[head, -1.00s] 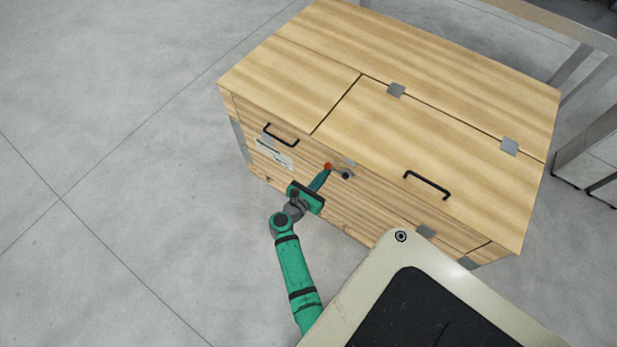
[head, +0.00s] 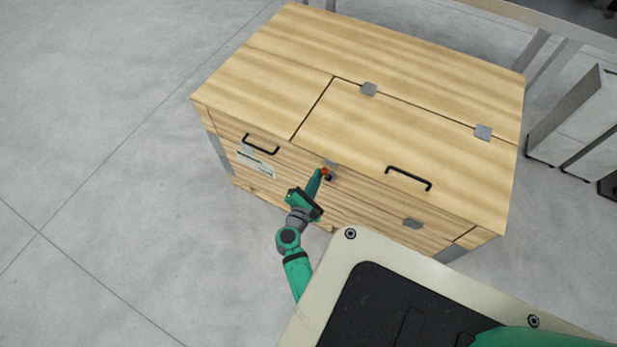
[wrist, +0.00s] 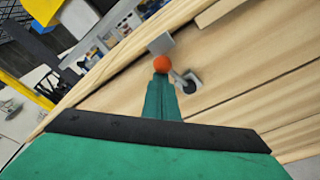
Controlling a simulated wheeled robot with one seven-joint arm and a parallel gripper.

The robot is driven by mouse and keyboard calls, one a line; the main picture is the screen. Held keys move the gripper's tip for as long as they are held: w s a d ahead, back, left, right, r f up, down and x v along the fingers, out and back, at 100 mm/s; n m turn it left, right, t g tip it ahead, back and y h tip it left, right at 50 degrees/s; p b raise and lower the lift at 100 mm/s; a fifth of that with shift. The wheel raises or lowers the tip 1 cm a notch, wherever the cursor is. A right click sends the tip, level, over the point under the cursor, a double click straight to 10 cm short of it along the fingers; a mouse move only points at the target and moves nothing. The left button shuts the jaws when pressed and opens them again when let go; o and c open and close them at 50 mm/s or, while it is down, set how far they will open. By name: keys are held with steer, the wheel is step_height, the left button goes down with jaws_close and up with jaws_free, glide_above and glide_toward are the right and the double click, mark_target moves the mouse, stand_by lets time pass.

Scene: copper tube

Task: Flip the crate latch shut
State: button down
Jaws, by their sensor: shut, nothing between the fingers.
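The wooden crate (head: 270,55) stands on the floor with its lid panels down. Its latch (head: 328,176) is on the front face, just under the lid edge, with an orange-red knob (head: 324,171) and a dark pivot. In the wrist view the knob (wrist: 161,64) sits right at the tip of my gripper, with the grey latch arm (wrist: 185,81) running from it to the lower right. A grey catch plate (wrist: 161,43) lies just beyond the knob. My gripper (head: 319,174) is shut and empty, its fingertips at or against the knob; exact contact is hard to tell.
Black handles (head: 409,178) and (head: 261,144) are on the lid and front. Grey hinges (head: 369,89) sit on top. A metal table (head: 440,10) and grey panels (head: 575,125) stand behind and right. The floor at left is clear.

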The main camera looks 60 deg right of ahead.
steer(key=shift+s+r, duration=0.15)
steer(key=shift+s, duration=0.35)
stand_by(0.4)
steer(key=w+f, duration=0.2)
steer(key=w, duration=0.2)
steer(key=s+a, duration=0.2)
steer(key=a, duration=0.7)
steer(key=shift+a+r, duration=0.15)
steer(key=shift+r, duration=0.2)
